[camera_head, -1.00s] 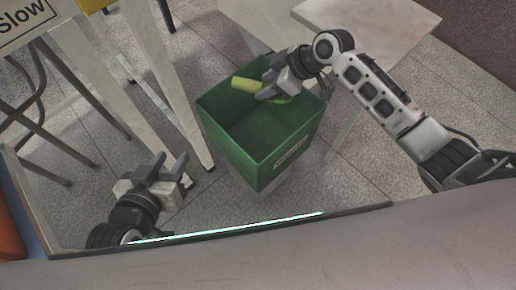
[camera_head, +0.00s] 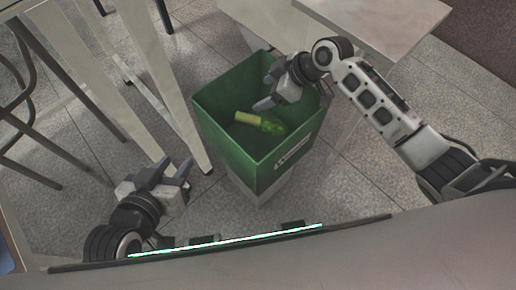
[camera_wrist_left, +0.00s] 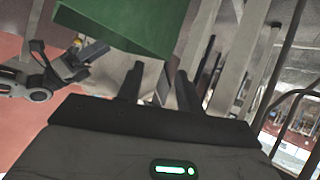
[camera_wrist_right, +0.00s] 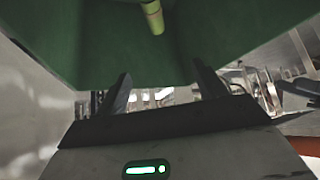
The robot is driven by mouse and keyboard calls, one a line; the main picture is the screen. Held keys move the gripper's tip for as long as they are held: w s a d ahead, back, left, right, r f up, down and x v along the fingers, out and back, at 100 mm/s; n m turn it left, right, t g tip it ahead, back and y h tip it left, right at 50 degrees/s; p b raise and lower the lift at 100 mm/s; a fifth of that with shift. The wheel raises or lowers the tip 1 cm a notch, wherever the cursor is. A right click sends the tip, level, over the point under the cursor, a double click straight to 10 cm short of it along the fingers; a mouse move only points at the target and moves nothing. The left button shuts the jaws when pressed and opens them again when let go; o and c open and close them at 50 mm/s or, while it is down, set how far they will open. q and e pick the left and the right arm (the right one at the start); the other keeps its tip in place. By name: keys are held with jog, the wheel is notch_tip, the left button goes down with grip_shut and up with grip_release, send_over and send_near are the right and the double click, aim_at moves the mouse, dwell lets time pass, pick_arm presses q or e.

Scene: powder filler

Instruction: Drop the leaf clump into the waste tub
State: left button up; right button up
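The leaf clump (camera_head: 262,122), a pale yellow-green stem with a bright green leafy end, is inside the green waste tub (camera_head: 235,155) in the head view, below the rim. Its stem (camera_wrist_right: 152,17) also shows against the green wall in the right wrist view. My right gripper (camera_head: 268,91) is open and empty over the tub opening, apart from the clump. Its spread fingers show in the right wrist view (camera_wrist_right: 162,75). My left gripper (camera_head: 172,168) is open and empty, left of the tub. The tub also shows in the left wrist view (camera_wrist_left: 140,22).
A light table (camera_head: 385,25) stands behind and right of the tub, close to my right arm. Pale table legs (camera_head: 172,90) and dark metal chair legs (camera_head: 40,150) stand at left. Tiled floor (camera_head: 95,190) is bare between them and my left gripper.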

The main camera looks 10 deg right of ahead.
jog(key=shift+d+r, duration=0.1)
pick_arm(q)
jog(key=r+p, duration=0.1)
jog(key=r, duration=0.1)
jog(key=a+r+p, duration=0.1)
jog(key=p, duration=0.1)
jog(key=shift+s+r+t, duration=0.15)
jog(key=shift+r+t, duration=0.25)
pick_arm(e)
jog(key=v, duration=1.5)
jog(key=shift+d+r, duration=0.2)
jog(key=shift+r, duration=0.05)
pick_arm(q)
jog(key=shift+d+r, duration=0.1)
pick_arm(e)
jog(key=shift+s, duration=0.15)
jog(key=s+a+f+m+t+p, duration=0.4)
jog(key=s+a+m+p, duration=0.1)
pick_arm(q)
jog(key=r+p, duration=0.2)
jog(key=r+g+p, duration=0.1)
jog(key=shift+a+r+y+p, duration=0.15)
jog(key=shift+a+y+p, duration=0.15)
jog(key=shift+a+p, duration=0.1)
pick_arm(e)
jog(key=s+m+t+h, duration=0.3)
jog(key=s+m, duration=0.2)
jog(key=s, duration=0.3)
jog(key=shift+r+m, duration=0.4)
jog(key=shift+r, duration=0.1)
